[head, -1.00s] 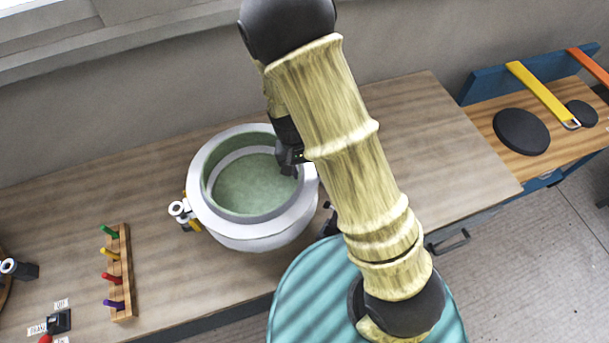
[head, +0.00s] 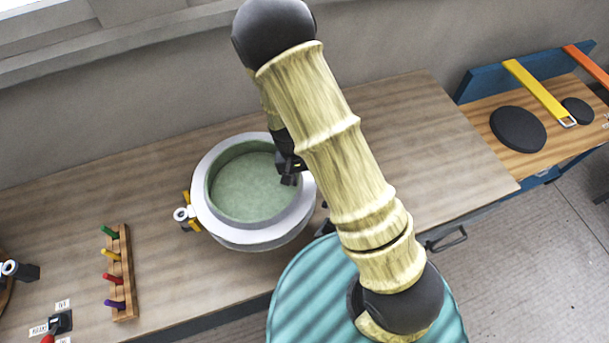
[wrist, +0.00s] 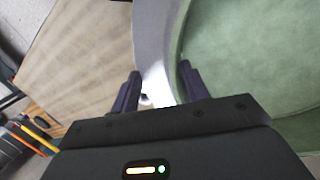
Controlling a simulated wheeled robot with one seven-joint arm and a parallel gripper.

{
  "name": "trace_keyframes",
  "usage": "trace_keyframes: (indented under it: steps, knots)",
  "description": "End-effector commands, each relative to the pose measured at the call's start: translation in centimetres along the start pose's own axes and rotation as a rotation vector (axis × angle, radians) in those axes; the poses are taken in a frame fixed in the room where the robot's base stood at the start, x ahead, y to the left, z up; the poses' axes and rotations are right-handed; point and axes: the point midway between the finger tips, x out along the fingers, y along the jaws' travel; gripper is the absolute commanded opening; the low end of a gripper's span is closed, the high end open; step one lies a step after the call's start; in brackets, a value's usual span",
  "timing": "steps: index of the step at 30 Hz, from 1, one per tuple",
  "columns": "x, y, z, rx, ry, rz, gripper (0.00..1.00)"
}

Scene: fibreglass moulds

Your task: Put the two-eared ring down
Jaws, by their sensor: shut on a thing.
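The two-eared ring is a broad white ring (head: 255,232) with a green inner wall, level over the round mould with a green floor (head: 245,187). It sits on or just above the mould's pale lower body (head: 264,247); I cannot tell if it bears its full weight there. My gripper (head: 289,178) is shut on the ring's right side in the head view. In the wrist view my gripper (wrist: 160,76) has one dark finger on each side of the ring's wall (wrist: 155,55). A small white eyelet (head: 180,214) shows at the left; its attachment is unclear.
A wooden rack with coloured pegs (head: 123,270) stands to the left on the bench (head: 420,130). A red-handled switch (head: 58,322) is at the lower left. The bench right of the mould is clear. A board with black discs (head: 518,130) lies at far right.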

Motion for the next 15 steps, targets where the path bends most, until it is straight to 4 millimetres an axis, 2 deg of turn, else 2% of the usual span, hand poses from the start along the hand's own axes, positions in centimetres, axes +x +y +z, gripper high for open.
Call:
trace_keyframes:
  steps: [2,3,6,15]
  knots:
    - [0.2,-0.07,-0.06,0.0,0.001,-0.001,0.0]
    - [0.24,-0.05,-0.01,0.0,0.0,0.0,0.49]
    - [0.2,-0.04,-0.01,0.0,0.0,0.0,0.67]
    - [0.07,-0.01,0.0,0.0,0.0,0.0,0.67]
